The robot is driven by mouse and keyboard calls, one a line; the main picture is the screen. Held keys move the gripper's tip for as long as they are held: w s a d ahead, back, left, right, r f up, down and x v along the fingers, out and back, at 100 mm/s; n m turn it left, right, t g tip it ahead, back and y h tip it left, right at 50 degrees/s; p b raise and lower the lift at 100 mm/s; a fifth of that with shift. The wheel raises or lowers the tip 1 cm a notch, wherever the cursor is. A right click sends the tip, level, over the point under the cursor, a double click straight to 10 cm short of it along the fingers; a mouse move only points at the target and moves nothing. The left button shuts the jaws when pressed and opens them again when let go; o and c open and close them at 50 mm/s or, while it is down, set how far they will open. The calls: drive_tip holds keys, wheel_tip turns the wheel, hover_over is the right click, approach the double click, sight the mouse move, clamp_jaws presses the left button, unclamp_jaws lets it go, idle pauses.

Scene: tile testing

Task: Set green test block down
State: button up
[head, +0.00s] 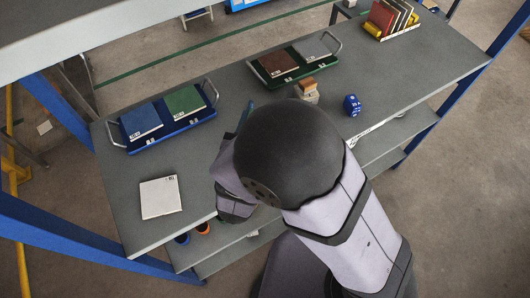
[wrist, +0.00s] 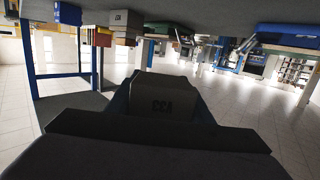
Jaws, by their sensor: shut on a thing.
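My gripper (wrist: 163,84) shows at the bottom centre of the wrist view, shut on a dark block (wrist: 162,103) with dark lettering on its face. The block's colour is too shaded to confirm as green. The grey table (head: 240,140) lies around and beneath the arm there. I cannot tell whether the block touches the table.
A blue tray (head: 132,149) holds a blue tile and a green tile. A green tray (head: 254,79) holds red and grey tiles. Small blocks (head: 306,88), a blue die (head: 352,105), a tile rack (head: 391,20) and a white tile (head: 160,197) also stand on the table.

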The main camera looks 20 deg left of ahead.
drive_tip(key=shift+m+h, duration=0.3)
drive_tip(key=shift+h, duration=0.1)
drive_tip(key=shift+w+d+f+p, duration=0.1)
drive_tip(key=shift+d+f+p, duration=0.15)
drive_tip(key=shift+f, duration=0.8)
drive_tip(key=shift+w+d+f+p, duration=0.1)
drive_tip(key=shift+d+f+p, duration=0.1)
drive_tip(key=shift+f, duration=0.8)
drive_tip(key=shift+d+f+p, duration=0.2)
drive_tip(key=shift+d+f, duration=0.05)
drive_tip(key=shift+f, duration=0.8)
drive_tip(key=shift+f+p, duration=0.45)
drive_tip(key=shift+f, duration=1.45)
drive_tip(key=shift+f, duration=0.1)
drive_tip(key=o, duration=1.3)
